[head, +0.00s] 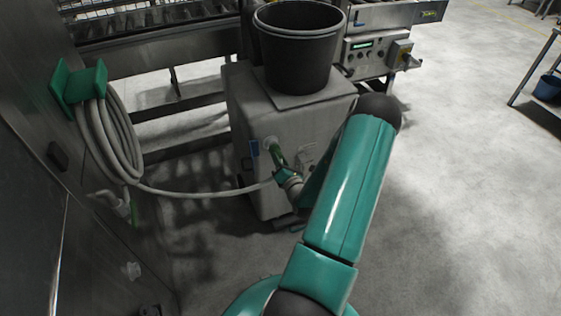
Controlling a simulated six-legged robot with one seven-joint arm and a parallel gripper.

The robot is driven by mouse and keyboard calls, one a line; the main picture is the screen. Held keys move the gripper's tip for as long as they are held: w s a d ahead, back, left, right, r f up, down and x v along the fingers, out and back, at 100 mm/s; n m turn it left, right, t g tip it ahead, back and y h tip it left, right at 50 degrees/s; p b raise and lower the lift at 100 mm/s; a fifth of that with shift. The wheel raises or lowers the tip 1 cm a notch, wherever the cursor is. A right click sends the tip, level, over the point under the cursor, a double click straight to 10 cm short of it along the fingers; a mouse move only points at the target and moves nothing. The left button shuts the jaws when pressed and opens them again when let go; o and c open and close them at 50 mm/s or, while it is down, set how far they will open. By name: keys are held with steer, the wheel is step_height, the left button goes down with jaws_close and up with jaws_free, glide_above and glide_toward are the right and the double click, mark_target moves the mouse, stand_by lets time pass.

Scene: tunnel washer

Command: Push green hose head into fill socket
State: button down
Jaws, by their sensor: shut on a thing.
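The green hose head (278,157) points up and left at the front of a grey box-shaped tank (247,108). My gripper (283,173) is shut on it from the lower right. A pale round fitting, which looks like the fill socket (270,142), is on the tank's front face. The head's tip meets or nearly meets this fitting; I cannot tell whether it is inside. A grey hose (205,194) runs left from the head to a coil (112,140) on a green wall holder (78,84). My arm covers the tank's lower right.
A black bucket (298,55) stands on the tank. A blue piece (254,148) and a grey valve-like fitting (306,156) flank the socket. A control box (366,52) and conveyor frame lie behind. A steel panel (45,210) bounds the left.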

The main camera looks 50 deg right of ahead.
stand_by(0.4)
steer(key=c, duration=1)
jaws_free()
steer(key=v, duration=1.3)
steer(key=shift+s+a, duration=0.15)
steer(key=shift+s, duration=0.2)
